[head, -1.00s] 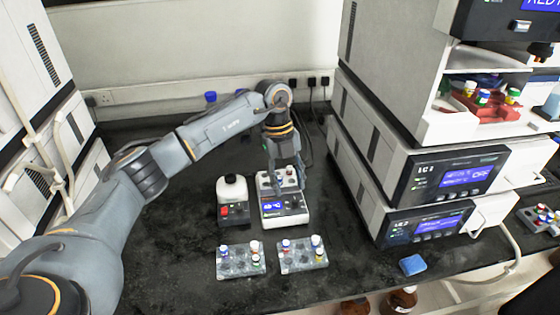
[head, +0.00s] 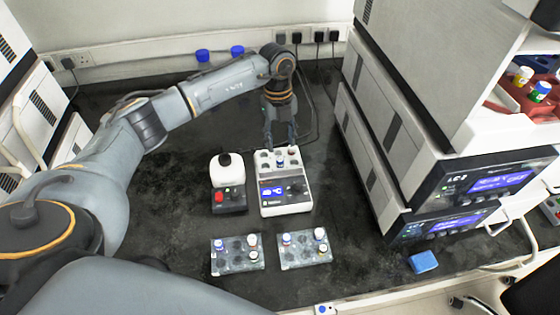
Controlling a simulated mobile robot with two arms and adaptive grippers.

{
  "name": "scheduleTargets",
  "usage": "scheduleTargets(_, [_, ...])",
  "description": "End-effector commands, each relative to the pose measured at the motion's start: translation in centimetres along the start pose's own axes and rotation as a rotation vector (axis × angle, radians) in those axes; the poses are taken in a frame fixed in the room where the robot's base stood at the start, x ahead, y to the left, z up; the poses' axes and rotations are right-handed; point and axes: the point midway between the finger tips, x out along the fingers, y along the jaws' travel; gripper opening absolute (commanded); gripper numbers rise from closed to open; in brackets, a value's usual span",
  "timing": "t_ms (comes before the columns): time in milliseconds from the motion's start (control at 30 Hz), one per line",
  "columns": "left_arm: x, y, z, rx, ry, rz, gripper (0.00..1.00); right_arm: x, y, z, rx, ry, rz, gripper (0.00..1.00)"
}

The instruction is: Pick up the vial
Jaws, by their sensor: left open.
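Several small vials are in view, and I cannot tell which one the task means. One vial (head: 280,160) stands in the top of a white heater block (head: 287,208) with a blue display. My left gripper (head: 280,144) is open, pointing down at the back edge of that block, close to this vial; I cannot tell whether it touches. More capped vials stand in the left grey rack (head: 236,267) and the right grey rack (head: 306,264), both in front of the block. My right gripper is not in view.
A small device with a white top (head: 227,163) and red knob stands left of the block. Stacked instruments (head: 440,190) rise on the right. A blue sponge (head: 423,262) lies near the front edge. Two blue caps (head: 203,55) show at the back wall. The left bench is mostly clear.

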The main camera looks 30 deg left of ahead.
Motion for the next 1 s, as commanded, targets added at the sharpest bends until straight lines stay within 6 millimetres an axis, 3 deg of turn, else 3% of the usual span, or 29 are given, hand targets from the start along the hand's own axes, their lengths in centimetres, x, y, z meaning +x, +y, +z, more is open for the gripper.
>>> scheduleTargets(267, [2.3,0.5,-0.2,0.0,0.003,0.004,0.46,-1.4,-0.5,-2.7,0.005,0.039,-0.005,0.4])
scheduleTargets(500, [5.5,0.6,-0.2,0.0,0.001,0.0,0.46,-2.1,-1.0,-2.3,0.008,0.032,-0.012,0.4])
scheduleTargets(767, [5.9,0.6,-0.1,0.001,-0.001,-0.001,0.46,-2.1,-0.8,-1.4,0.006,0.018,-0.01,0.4])
scheduleTargets(1000, [5.8,0.6,-0.1,0.0,-0.001,-0.001,0.03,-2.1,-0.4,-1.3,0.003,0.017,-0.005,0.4])
